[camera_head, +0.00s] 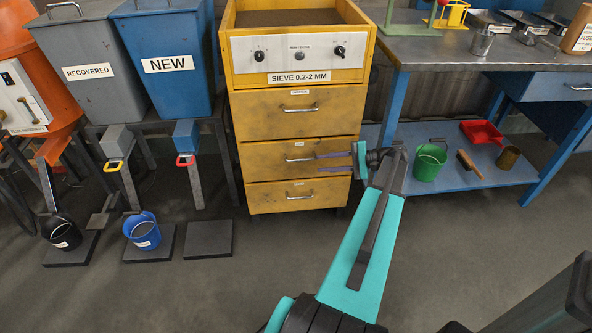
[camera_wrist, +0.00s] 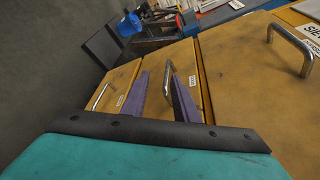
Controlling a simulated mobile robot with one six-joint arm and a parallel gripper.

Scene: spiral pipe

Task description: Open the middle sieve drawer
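The yellow sieve cabinet (camera_head: 239,115) has three drawers with metal bar handles. The middle sieve drawer (camera_head: 262,157) is the second one down, and its front looks about flush with the others. Its handle (camera_head: 298,159) also shows in the wrist view (camera_wrist: 168,80). My gripper (camera_head: 318,162) is in front of the middle drawer, reaching in from the right. Its two purple fingers are apart in the wrist view (camera_wrist: 158,75), one on each side of the middle handle. I cannot tell whether either finger touches it.
The top drawer (camera_head: 262,113) and bottom drawer (camera_head: 265,197) look closed. A workbench (camera_head: 420,55) stands to the right, with a green bucket (camera_head: 430,162) on its lower shelf. The blue bin (camera_head: 165,60) stands to the left. The floor in front is clear.

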